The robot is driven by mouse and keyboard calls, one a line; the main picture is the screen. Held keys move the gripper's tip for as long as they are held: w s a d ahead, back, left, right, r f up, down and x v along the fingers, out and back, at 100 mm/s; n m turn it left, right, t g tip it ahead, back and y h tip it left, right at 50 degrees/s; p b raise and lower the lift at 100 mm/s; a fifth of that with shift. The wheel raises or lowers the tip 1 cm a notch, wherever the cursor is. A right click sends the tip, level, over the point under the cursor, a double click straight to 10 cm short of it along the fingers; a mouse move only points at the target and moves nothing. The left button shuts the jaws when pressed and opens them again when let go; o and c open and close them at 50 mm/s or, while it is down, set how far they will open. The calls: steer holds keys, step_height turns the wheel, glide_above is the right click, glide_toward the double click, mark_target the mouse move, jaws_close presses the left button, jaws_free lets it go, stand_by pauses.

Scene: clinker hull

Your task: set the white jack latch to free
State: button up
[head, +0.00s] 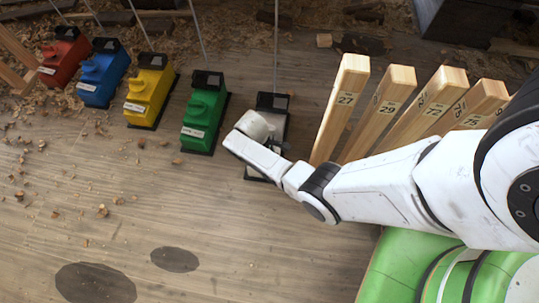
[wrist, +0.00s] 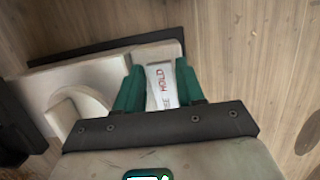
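The white jack (head: 279,125) stands at the right end of the row, mostly hidden under the end of my arm in the head view. In the wrist view its pale body (wrist: 95,78) lies at upper left on a dark base. A white label (wrist: 160,80) with red "HOLD" and part of a darker word ending in "EE" shows between the green fingers of my gripper (wrist: 160,88). The fingers are apart, one on each side of the label. Whether they touch anything is unclear. The latch and its setting cannot be made out.
Green (head: 204,113), yellow (head: 150,92), blue (head: 103,73) and red (head: 65,57) jacks stand to the left, with thin rods rising behind. Numbered wooden pieces (head: 342,105) stand close on the right. Wood chips litter the floor at left; the front middle is mostly clear.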

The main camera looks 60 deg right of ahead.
steer(key=o, duration=0.3)
steer(key=p+v, duration=0.6)
steer(key=v, duration=0.5)
stand_by(0.5)
